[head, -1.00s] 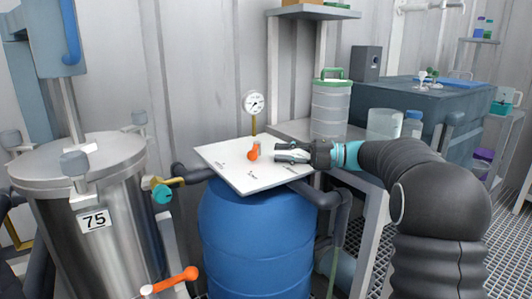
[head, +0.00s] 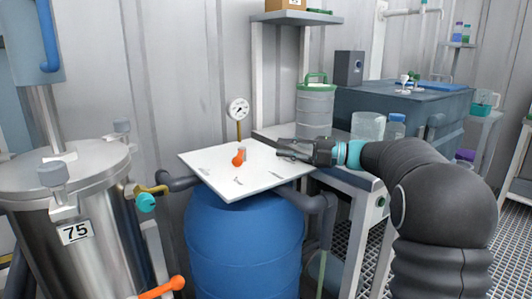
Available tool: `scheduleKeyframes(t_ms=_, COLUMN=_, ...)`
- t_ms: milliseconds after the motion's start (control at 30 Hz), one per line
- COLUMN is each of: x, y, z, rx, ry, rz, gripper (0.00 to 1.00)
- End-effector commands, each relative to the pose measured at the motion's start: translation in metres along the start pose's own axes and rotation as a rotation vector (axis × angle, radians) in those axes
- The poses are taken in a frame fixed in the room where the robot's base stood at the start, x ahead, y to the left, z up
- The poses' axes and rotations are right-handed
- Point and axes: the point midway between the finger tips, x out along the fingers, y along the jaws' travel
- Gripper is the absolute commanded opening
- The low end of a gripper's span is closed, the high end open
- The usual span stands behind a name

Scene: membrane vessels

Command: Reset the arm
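My gripper (head: 286,150) is at the end of my dark arm, which reaches in from the right. It points left, over or beside the right part of a white board (head: 225,180). The board lies on top of a blue barrel (head: 245,245). The fingers are small and seen from the side, so their opening is unclear. I see nothing held between them.
A steel vessel marked 75 (head: 92,262) stands at left, with an orange lever (head: 162,288) near it. A pressure gauge (head: 238,109) rises behind the board. A green-lidded container (head: 315,108), a clear beaker (head: 367,127) and a dark blue tank (head: 400,108) are behind my arm.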

Motion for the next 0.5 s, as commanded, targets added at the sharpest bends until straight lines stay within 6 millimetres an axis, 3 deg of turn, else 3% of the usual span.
scheduleKeyframes(t_ms=133, x=0.009, y=0.044, z=0.009, rx=0.03, ry=-0.249, rz=0.071, gripper=0.2)
scheduleKeyframes(t_ms=267, x=0.0, y=0.074, z=0.015, rx=0.103, ry=-0.485, rz=0.148, gripper=0.2)
scheduleKeyframes(t_ms=400, x=-0.025, y=0.093, z=0.013, rx=0.218, ry=-0.729, rz=0.232, gripper=0.2)
scheduleKeyframes(t_ms=500, x=-0.048, y=0.095, z=0.004, rx=0.326, ry=-0.894, rz=0.29, gripper=0.2)
